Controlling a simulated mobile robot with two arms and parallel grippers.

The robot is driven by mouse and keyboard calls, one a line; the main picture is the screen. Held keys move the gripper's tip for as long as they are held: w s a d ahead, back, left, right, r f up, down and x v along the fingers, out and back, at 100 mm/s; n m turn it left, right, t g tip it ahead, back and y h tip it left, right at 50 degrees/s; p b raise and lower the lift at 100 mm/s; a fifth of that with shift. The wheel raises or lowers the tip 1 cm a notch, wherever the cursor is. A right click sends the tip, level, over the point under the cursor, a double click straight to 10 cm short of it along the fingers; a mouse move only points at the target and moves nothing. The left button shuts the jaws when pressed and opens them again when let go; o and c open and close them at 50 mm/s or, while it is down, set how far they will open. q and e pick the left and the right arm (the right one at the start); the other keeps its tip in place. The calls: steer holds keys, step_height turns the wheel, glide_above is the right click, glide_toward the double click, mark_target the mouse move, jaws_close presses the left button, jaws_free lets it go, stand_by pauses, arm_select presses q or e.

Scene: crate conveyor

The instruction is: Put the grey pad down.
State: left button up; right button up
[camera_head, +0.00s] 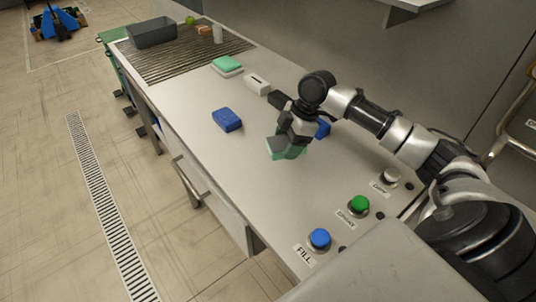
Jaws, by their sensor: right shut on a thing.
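My right gripper (290,138) points down over the middle of the counter. It is shut on a dark grey piece that looks like the grey pad (281,143), partly hidden by the fingers. A green pad (290,154) shows directly below the grey pad; I cannot tell whether the two touch. A blue item (323,130) is partly hidden behind the gripper. My left gripper is not in view.
A blue pad (227,119), a white block (257,84), a dark item (279,99) and another green pad (228,64) lie on the counter (190,108). A grey crate (152,33) stands on the slatted conveyor (182,62). Blue (319,238) and green (359,204) buttons are in front.

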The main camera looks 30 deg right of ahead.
glide_above(264, 164)
steer(key=d, duration=0.1)
steer(key=f, duration=0.3)
steer(key=shift+s+p, duration=0.25)
steer(key=shift+p, duration=0.05)
step_height(264, 164, down, 4)
steer(key=shift+r+p, duration=0.2)
steer(key=shift+p, duration=0.25)
steer(key=shift+f, duration=0.3)
steer(key=o, duration=0.9)
steer(key=shift+f, duration=0.1)
steer(key=b+v, duration=0.1)
steer(key=v, duration=1.1)
steer(key=shift+d, duration=0.1)
